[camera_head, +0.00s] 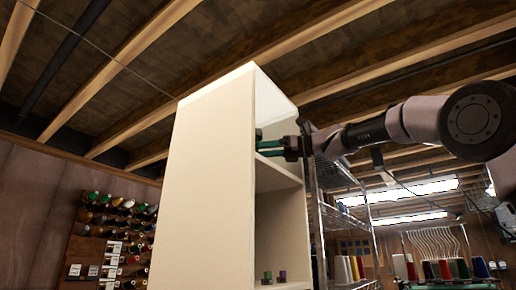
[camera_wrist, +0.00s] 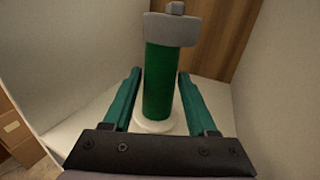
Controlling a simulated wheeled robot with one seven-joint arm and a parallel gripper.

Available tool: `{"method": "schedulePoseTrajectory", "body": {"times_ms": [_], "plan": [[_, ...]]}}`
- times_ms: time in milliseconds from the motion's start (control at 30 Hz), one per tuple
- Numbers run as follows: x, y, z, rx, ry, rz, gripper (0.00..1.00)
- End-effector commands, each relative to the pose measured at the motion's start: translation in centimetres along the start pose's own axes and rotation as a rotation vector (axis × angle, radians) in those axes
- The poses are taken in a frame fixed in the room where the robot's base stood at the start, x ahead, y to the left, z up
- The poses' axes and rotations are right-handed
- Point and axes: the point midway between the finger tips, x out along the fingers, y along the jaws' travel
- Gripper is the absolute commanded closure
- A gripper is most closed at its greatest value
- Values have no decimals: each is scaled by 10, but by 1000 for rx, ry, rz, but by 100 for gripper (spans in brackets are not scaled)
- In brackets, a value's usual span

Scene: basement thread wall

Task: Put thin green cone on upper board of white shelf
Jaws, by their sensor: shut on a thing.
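The thin green cone (camera_wrist: 158,85) stands between the two teal fingers of my gripper (camera_wrist: 160,90) in the wrist view. It has a pale round foot, and a grey block shows at its far end. My gripper is shut on it. In the head view my gripper (camera_head: 272,147) reaches from the right into the upper compartment of the white shelf (camera_head: 213,180), just above the upper board (camera_head: 280,172). The cone cannot be told clearly from the fingers there. Whether its foot touches the board cannot be told.
Small green and purple spools (camera_head: 267,277) stand on a lower board. A wire rack (camera_head: 335,225) stands close to the right of the shelf, under my arm. A thread wall (camera_head: 115,235) is at left. The shelf's side walls flank my gripper closely.

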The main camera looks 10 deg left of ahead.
Motion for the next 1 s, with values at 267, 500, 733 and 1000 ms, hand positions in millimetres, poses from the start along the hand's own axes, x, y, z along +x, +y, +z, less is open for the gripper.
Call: {"method": "schedulePoseTrajectory", "body": {"times_ms": [267,500,733,1000], "plan": [[0,0,0,0,0,0,91],[0,0,-3,1,1,0,91],[0,0,-8,0,0,0,91],[0,0,-12,0,0,0,23]]}}
